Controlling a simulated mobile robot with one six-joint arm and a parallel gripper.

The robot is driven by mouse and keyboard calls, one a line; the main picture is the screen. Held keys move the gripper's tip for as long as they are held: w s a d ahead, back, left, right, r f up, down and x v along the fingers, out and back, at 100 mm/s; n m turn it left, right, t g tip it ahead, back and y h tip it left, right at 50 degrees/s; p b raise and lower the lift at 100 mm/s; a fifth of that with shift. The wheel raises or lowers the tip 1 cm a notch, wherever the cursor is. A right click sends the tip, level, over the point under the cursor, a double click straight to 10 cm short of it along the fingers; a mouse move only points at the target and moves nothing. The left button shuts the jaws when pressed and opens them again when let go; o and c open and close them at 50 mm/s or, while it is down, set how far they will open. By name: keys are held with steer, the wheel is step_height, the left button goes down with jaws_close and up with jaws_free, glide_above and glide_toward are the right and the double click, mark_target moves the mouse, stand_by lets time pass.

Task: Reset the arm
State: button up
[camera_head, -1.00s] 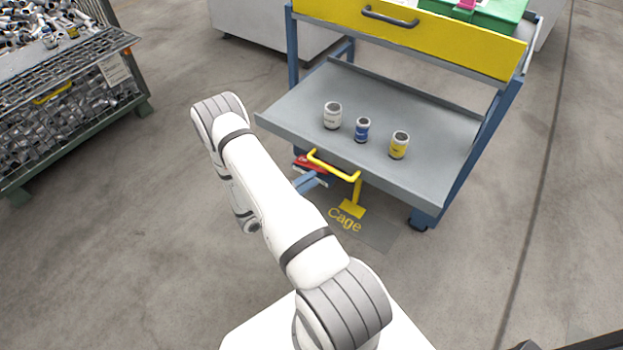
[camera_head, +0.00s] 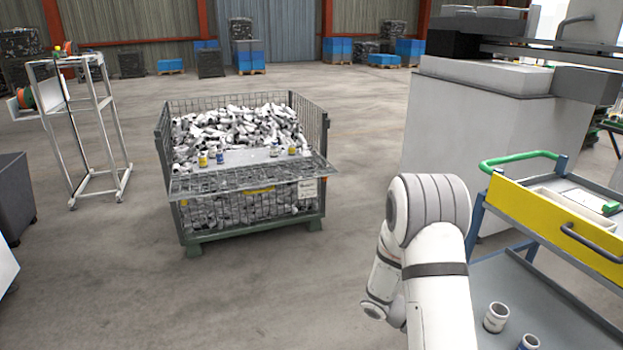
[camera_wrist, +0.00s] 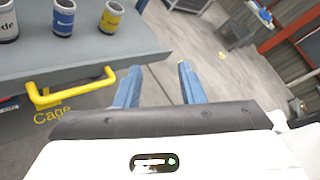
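My arm (camera_head: 436,260) is bent at the right of the head view, in front of the trolley. My gripper (camera_wrist: 159,70) shows in the wrist view with its two blue fingers apart and nothing between them. On that shelf stand a white cup (camera_wrist: 8,22), a blue cup (camera_wrist: 63,17) and a yellow cup (camera_wrist: 110,17), all clear of the fingers. The white cup (camera_head: 496,318) and part of the blue cup (camera_head: 529,343) also show in the head view. The gripper is hidden in the head view.
A wire cage (camera_head: 255,205) full of white and grey parts stands at centre-left, with several small cups on its front board. A yellow-drawer trolley (camera_head: 550,225) and a grey machine (camera_head: 465,130) are at right. A metal frame (camera_head: 90,130) stands at left. Floor between is open.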

steer(key=s+a+r+m+t+y+p, duration=0.3)
steer(key=a+r+m, duration=0.3)
steer(key=r, duration=0.3)
steer(key=s+a+r+m+t+y+p, duration=0.3)
steer(key=s+a+r+m+y, duration=0.1)
steer(key=r+m, duration=0.3)
steer(key=s+a+r+m+t+y+p, duration=0.3)
steer(key=a+r+m+y, duration=0.3)
steer(key=r, duration=0.5)
steer(key=shift+s+a+m+t+p, duration=0.3)
steer(key=shift+a+m+t, duration=0.1)
steer(key=shift+a, duration=0.45)
steer(key=shift+r, duration=0.1)
